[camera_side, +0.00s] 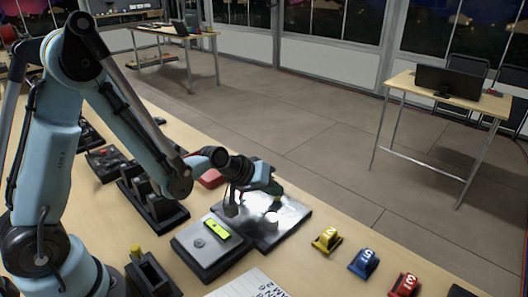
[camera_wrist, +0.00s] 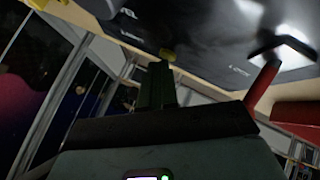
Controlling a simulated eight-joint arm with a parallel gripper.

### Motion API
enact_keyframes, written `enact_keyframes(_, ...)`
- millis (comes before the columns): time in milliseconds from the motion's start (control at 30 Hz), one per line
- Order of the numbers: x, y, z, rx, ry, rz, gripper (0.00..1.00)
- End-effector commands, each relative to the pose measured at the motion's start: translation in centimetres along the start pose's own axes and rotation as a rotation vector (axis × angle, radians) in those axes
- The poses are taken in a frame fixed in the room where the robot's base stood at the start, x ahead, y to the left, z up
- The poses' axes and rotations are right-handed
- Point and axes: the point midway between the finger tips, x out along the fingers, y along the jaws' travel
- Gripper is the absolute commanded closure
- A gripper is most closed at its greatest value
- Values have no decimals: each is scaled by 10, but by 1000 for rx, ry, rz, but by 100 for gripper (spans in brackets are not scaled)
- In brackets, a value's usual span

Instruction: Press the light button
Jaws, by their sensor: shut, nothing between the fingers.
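My gripper (camera_side: 276,200) is over a dark panel (camera_side: 292,222) whose top is brightly lit, with a few short knob-like parts on it. In the wrist view the dark green fingers (camera_wrist: 158,82) are together and hold nothing. Their tips are close to a small yellow part (camera_wrist: 168,55) on the panel's edge; I cannot tell whether they touch. The panel (camera_wrist: 190,30) shows tilted in the wrist view, with small white labels too blurred to read. I cannot tell which part is the light button.
A grey box (camera_side: 199,265) with a round knob and a yellow-green display (camera_side: 217,229) stands beside the panel. Yellow (camera_side: 326,239), blue (camera_side: 364,262) and red (camera_side: 404,285) numbered blocks lie to the right. A red rod (camera_wrist: 263,78) rises right of the fingers in the wrist view.

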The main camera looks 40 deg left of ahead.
Motion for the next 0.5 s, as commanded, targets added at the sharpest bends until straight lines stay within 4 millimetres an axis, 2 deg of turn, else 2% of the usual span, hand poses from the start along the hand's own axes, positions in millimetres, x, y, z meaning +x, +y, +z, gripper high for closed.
enact_keyframes(500, -3, 2, -2, 0, -1, 0, 100)
